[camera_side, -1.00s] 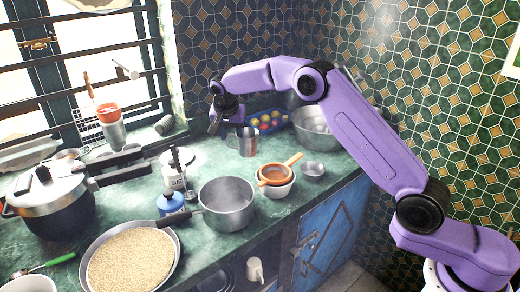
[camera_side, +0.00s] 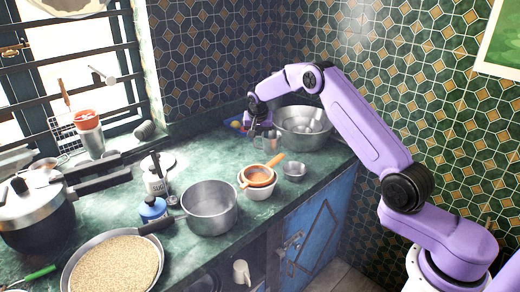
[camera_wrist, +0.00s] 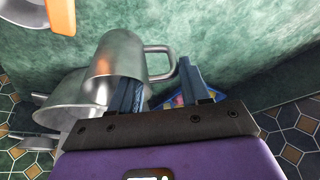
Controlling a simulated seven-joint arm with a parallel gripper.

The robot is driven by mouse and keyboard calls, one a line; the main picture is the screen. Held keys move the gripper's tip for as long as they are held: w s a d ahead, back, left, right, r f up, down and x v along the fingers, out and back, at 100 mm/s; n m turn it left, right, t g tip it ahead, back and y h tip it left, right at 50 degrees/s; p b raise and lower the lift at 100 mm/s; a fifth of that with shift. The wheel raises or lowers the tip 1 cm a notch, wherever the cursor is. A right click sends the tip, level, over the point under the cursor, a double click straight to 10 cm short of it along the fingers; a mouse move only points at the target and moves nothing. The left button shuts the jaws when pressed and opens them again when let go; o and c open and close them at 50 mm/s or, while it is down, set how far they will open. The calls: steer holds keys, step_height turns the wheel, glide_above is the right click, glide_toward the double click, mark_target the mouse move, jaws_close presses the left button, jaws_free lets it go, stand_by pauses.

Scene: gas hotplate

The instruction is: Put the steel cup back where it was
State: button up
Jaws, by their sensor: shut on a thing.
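The steel cup (camera_side: 271,142) shows in the side view behind the orange strainer, in front of the large steel bowl's left side. My gripper (camera_side: 262,118) is above it. In the wrist view the cup (camera_wrist: 118,55) is a shiny cylinder with a loop handle on its right. My gripper's two fingers (camera_wrist: 160,75) stand on either side of the handle's lower part, and it is shut on the cup there. The left finger overlaps the cup body. I cannot tell whether the cup's base touches the counter.
The large steel bowl (camera_side: 312,127) is close beside the cup. The blue tray (camera_wrist: 178,99) is mostly hidden behind my gripper. An orange strainer (camera_side: 257,175), a small steel bowl (camera_side: 294,171) and a saucepan (camera_side: 209,210) stand nearer. Bare green counter lies left of the cup.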

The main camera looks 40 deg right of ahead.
steer(key=shift+f, duration=2.25)
steer(key=shift+f, duration=0.15)
steer(key=o, duration=1.3)
steer(key=shift+o, duration=0.2)
